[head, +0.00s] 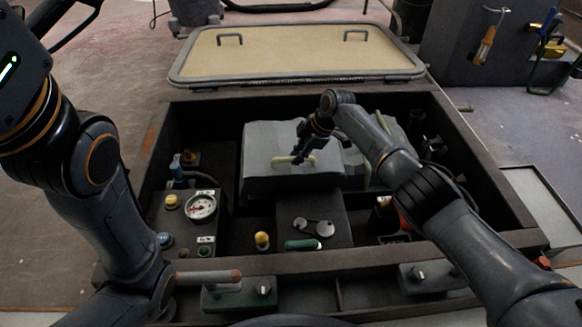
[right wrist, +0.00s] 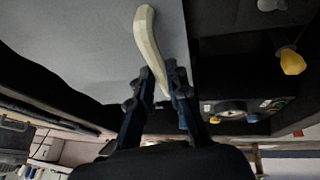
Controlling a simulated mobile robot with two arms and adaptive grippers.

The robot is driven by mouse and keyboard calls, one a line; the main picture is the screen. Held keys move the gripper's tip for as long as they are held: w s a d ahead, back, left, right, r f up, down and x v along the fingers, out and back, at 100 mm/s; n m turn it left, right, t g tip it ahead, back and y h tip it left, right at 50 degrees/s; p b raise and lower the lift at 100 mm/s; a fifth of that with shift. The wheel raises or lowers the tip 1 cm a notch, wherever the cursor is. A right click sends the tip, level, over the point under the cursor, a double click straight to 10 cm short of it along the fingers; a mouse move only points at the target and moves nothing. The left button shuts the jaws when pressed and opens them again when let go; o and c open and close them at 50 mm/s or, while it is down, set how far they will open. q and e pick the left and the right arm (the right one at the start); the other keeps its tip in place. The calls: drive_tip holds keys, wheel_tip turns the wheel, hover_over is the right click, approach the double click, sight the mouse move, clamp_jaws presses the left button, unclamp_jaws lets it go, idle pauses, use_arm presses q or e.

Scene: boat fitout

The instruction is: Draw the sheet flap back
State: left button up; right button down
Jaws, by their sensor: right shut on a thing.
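The grey sheet flap (head: 265,140) lies over a block-like shape in the middle of the open dark bay, its front part hanging down. A cream curved pull (head: 305,161) is on its top. My right gripper (head: 302,150) is shut on this pull, reaching over from the right. In the right wrist view the pull (right wrist: 147,35) sits between the fingertips (right wrist: 163,82), with the grey sheet (right wrist: 85,45) behind it. What lies under the sheet is hidden. My left arm comes down the left side, and its gripper does not show.
A gauge (head: 201,206) and yellow knobs (head: 172,201) stand left of the sheet. A round-knobbed fitting (head: 325,229) and a green handle (head: 302,245) are in front. A raised cream lid (head: 290,55) lies behind the bay. Dark walls (head: 470,150) surround the bay.

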drive_tip(key=shift+w, duration=0.1)
idle(0.3)
drive_tip(key=c, duration=1.3)
unclamp_jaws()
drive_tip(key=shift+d, duration=0.1)
drive_tip(key=v, duration=1.2)
